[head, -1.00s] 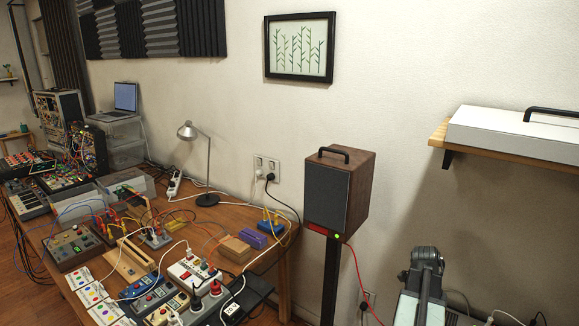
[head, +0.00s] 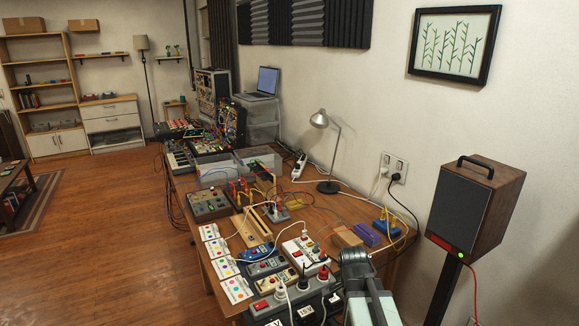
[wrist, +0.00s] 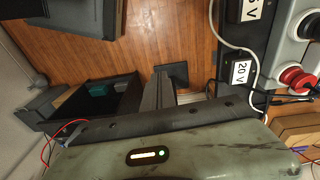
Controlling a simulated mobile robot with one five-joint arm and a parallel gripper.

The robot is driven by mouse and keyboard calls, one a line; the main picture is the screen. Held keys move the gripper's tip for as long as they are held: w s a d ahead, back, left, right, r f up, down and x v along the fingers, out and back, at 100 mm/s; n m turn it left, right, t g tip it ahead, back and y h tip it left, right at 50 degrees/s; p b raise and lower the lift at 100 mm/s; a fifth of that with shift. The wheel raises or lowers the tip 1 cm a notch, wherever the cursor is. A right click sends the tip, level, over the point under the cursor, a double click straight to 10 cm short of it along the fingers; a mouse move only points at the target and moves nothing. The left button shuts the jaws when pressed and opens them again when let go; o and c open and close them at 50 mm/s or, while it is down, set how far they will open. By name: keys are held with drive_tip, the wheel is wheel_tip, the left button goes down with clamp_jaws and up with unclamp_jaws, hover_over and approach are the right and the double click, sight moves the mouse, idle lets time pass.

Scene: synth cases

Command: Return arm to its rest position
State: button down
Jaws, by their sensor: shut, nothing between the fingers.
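My gripper (wrist: 158,88) shows in the wrist view above its olive housing, which has a lit status bar. Its dark fingers are together, with nothing seen between them. They point over the wooden floor, to the left of the power strip. In the head view my folded arm stands at the bottom, just right of the near end of the wooden table (head: 228,302); the fingers cannot be made out there.
A power strip (head: 262,309) with adapters and plugs lies along the table's near edge. A speaker (head: 474,208) on a stand with a red cable is to the right. A desk lamp (head: 328,122) stands farther back. Open floor (head: 110,225) lies to the left.

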drive_tip(key=s+a+n+y, duration=0.1)
drive_tip(key=a+n, duration=0.6)
drive_tip(key=n, duration=0.5)
drive_tip(key=shift+s+a+n, duration=0.2)
drive_tip(key=shift+n, duration=0.2)
